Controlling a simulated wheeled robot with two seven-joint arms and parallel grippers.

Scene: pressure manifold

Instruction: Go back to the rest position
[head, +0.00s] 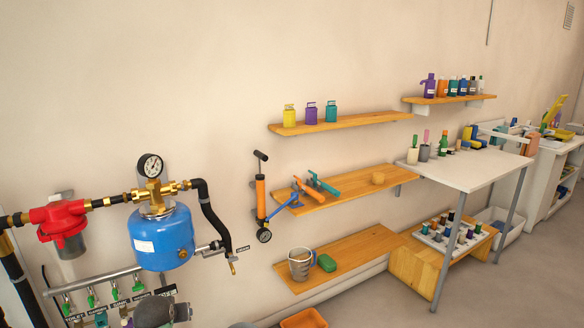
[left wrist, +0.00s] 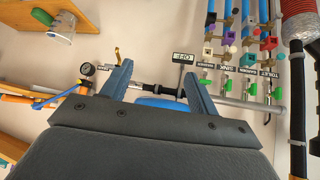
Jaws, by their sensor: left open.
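My left gripper (left wrist: 158,82) is open, its two blue-grey fingers spread apart with nothing held between them. The left wrist view is upside down. Beyond the fingers are a horizontal metal pipe (left wrist: 240,103) and an "OFF" sign (left wrist: 183,58). Part of the blue pressure tank (left wrist: 160,102) shows between the fingers; the rest is hidden by my gripper. In the head view the blue tank (head: 161,238) hangs under a brass fitting with a gauge (head: 150,166). My right gripper is in neither view.
A red filter (head: 62,224) sits left of the tank. Green-handled valves (left wrist: 227,84) line the pipe. An orange hand pump (head: 260,197) hangs on the wall. Wooden shelves (head: 345,246) and a white table (head: 465,168) stand to the right. An orange bin (head: 303,319) is at the bottom.

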